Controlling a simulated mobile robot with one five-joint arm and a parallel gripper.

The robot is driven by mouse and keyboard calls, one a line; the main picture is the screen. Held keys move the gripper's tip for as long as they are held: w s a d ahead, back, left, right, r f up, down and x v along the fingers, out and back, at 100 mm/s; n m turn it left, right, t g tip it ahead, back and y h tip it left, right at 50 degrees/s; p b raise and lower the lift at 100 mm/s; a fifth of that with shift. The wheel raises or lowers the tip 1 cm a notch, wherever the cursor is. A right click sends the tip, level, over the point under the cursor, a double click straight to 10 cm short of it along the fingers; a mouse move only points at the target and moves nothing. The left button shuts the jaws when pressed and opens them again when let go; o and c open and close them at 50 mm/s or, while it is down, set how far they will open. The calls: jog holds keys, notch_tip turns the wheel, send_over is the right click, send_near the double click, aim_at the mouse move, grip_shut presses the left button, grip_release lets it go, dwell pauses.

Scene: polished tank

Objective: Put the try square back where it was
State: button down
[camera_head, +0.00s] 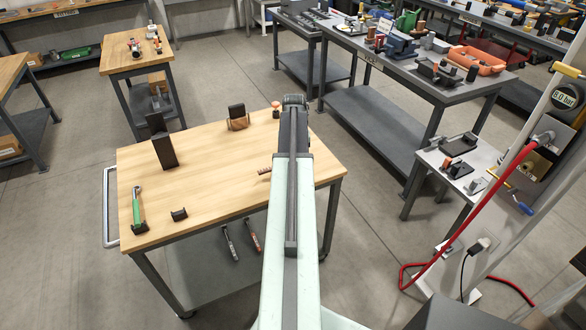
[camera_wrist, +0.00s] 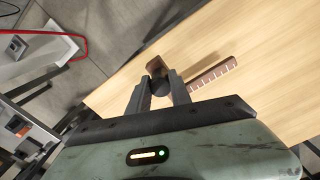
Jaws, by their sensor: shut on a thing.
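In the wrist view my gripper (camera_wrist: 158,92) is shut, with a dark rounded piece between its fingertips. I take the try square to be the held thing: a brown block-like part (camera_wrist: 157,63) shows just beyond the tips. A brown strip with pale graduation marks (camera_wrist: 213,75) sticks out to the right of the jaws. How these parts join is hidden by the fingers. In the head view my arm hides the gripper, and only the striped brown strip (camera_head: 265,171) shows left of the arm, over the wooden-topped table (camera_head: 210,195). Its height above the tabletop is unclear.
On the table stand a tall dark block (camera_head: 162,148), a brown holder with a dark block (camera_head: 238,119), a green-handled tool (camera_head: 137,205) and a small black block (camera_head: 179,214). A small orange-topped item (camera_head: 276,106) is near the far edge. The table's middle is clear.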

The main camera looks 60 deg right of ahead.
jog(key=f+b, duration=0.4)
jog(key=shift+w+d, duration=0.15)
jog(key=shift+d, duration=0.1)
jog(key=shift+r, duration=0.25)
jog(key=shift+f, duration=0.15)
jog(key=c, duration=1.2)
grip_release()
jog(key=shift+o, duration=0.2)
notch_tip(320, 180, up, 13)
jog(key=p, duration=1.2)
jog(key=shift+f+p, duration=0.2)
jog(key=shift+p, duration=0.2)
jog(key=shift+f, duration=0.1)
